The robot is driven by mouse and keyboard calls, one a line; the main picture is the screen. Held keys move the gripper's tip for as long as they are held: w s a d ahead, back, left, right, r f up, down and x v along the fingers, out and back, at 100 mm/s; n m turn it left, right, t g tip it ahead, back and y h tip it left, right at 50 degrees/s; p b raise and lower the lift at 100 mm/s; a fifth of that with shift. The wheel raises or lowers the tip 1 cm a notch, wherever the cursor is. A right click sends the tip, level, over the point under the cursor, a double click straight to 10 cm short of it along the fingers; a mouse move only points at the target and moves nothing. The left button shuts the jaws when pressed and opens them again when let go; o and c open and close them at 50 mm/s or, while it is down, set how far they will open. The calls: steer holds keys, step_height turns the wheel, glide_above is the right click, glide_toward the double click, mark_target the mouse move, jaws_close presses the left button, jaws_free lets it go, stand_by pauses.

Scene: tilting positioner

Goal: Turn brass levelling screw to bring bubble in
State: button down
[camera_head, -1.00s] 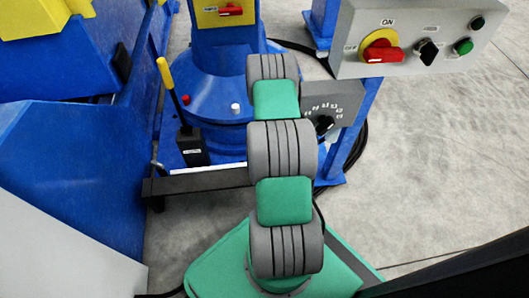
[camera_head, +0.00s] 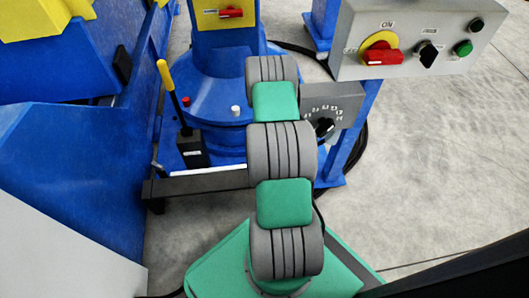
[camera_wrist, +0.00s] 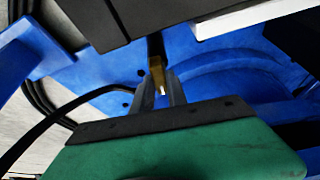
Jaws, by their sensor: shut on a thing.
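In the wrist view my gripper (camera_wrist: 162,92) has its two grey fingers close together on a small brass piece (camera_wrist: 156,70), which looks like the brass levelling screw. Its upper part runs into a dark part above the fingers. In the head view my own arm hides the gripper and the screw. I cannot make out a bubble or its vial in either view.
A blue round column base (camera_head: 208,90) stands behind my arm, with a yellow-handled lever (camera_head: 168,78) at its left. A dial box (camera_head: 335,105) is close to my arm's right. A grey control panel (camera_head: 410,35) hangs upper right. Bare floor (camera_head: 440,170) lies right.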

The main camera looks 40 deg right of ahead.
steer(key=shift+m, duration=0.4)
steer(key=c, duration=1.3)
jaws_free()
steer(key=p+v, duration=0.3)
steer(key=v, duration=0.4)
steer(key=shift+a+r+p, duration=0.15)
steer(key=shift+r+p, duration=0.25)
